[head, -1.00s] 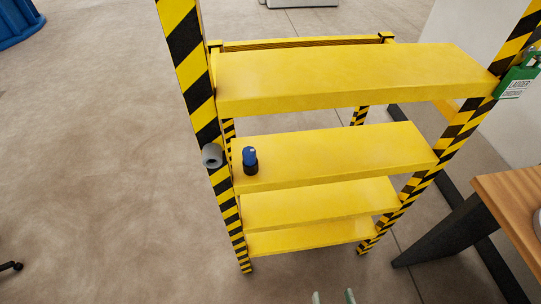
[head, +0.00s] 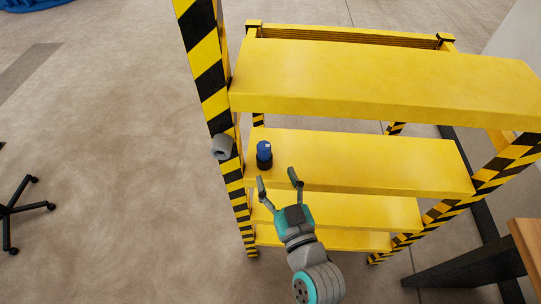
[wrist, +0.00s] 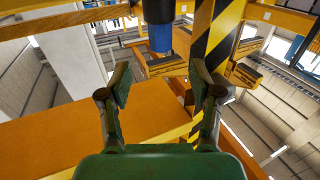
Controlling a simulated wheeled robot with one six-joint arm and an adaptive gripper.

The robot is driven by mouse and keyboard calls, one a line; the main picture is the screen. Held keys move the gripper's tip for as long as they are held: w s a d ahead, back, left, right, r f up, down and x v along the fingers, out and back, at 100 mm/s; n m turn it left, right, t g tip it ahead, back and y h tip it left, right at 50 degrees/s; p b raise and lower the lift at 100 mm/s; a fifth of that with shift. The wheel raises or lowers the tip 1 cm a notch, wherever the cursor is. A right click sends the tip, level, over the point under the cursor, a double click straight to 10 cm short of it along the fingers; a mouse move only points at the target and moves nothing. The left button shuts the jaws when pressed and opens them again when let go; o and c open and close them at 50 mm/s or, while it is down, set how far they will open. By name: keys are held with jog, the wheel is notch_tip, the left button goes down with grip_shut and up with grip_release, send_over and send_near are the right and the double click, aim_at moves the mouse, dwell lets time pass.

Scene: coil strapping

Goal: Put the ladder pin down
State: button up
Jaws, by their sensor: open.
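The ladder pin (head: 264,155), blue on top with a black lower part, stands upright near the left end of a yellow ladder step (head: 360,165). In the wrist view the ladder pin (wrist: 160,38) shows at the top, beyond the fingertips and cut off by the frame edge. My gripper (head: 278,180) is open and empty, just in front of and a little right of the pin in the head view. In the wrist view my gripper (wrist: 161,80) has its fingers wide apart, with a gap to the pin.
A grey round fitting (head: 222,147) sits on the black-and-yellow striped left post (head: 207,70). A wide yellow step (head: 380,82) lies above the pin's step. A wooden table (head: 526,240) is at the lower right, and a black chair base (head: 12,210) at the left. Floor between is clear.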

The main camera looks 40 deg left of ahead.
aim_at(266, 154)
jog(key=x, duration=1)
jog(key=shift+s, duration=0.1)
jog(key=shift+c, duration=0.2)
grip_shut()
